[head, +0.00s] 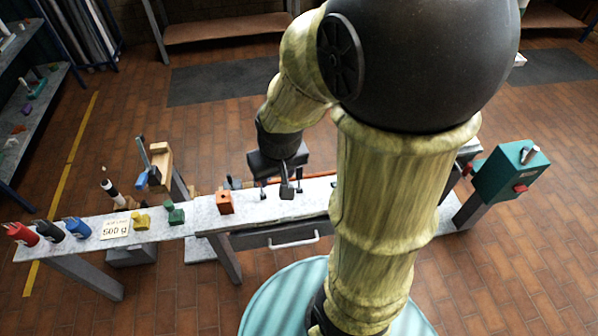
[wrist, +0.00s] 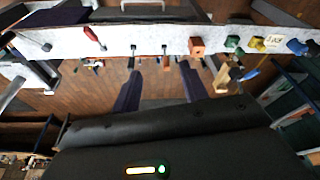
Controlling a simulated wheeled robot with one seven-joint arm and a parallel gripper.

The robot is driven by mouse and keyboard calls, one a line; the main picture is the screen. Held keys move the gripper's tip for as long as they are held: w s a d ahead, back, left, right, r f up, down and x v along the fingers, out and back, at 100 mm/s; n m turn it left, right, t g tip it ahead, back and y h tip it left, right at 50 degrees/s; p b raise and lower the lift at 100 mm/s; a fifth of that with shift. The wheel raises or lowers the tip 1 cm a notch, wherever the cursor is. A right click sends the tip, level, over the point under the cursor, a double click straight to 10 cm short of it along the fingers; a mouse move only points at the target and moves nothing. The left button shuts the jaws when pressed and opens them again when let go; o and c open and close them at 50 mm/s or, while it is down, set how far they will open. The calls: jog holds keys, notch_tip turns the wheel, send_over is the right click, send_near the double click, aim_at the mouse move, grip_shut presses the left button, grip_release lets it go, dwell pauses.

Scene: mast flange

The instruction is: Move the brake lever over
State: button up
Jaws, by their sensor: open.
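A lever with a red handle (wrist: 94,37) stands out from the edge of the pale bench (wrist: 230,36), left of my fingers in the wrist view. I cannot tell for sure which is the brake lever. In the head view my arm covers that stretch of bench. My gripper (wrist: 160,72) is open and empty, its two dark fingers pointing toward the bench edge. In the head view it hangs over the bench (head: 190,228), right of the orange block (head: 225,202).
Green (head: 175,214) and yellow (head: 141,220) blocks, a "500 g" card (head: 115,229) and red (head: 20,234), black and blue cylinders line the bench's left. A wooden post with a blue lever (head: 143,160) stands behind. A teal box (head: 512,170) is at right. A drawer handle (head: 295,240) juts out in front.

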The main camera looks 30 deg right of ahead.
aim_at(299, 169)
jog(key=w+d+f+m+t+h+b, duration=0.1)
jog(key=w+d+f+m+b, duration=0.1)
jog(key=w+d+f+b, duration=0.7)
jog(key=w+d+b, duration=0.1)
jog(key=d+b, duration=0.1)
jog(key=d, duration=0.1)
jog(key=shift+w+d+f+m, duration=0.15)
jog(key=shift+w+f+m, duration=0.15)
jog(key=shift+f+m, duration=0.1)
jog(key=b+x, duration=0.1)
jog(key=x, duration=0.4)
jog(key=b+x, duration=0.1)
jog(key=x, duration=0.5)
jog(key=b+x, duration=0.1)
jog(key=x, duration=0.5)
jog(key=shift+w+d, duration=0.1)
jog(key=shift+w, duration=0.25)
grip_shut()
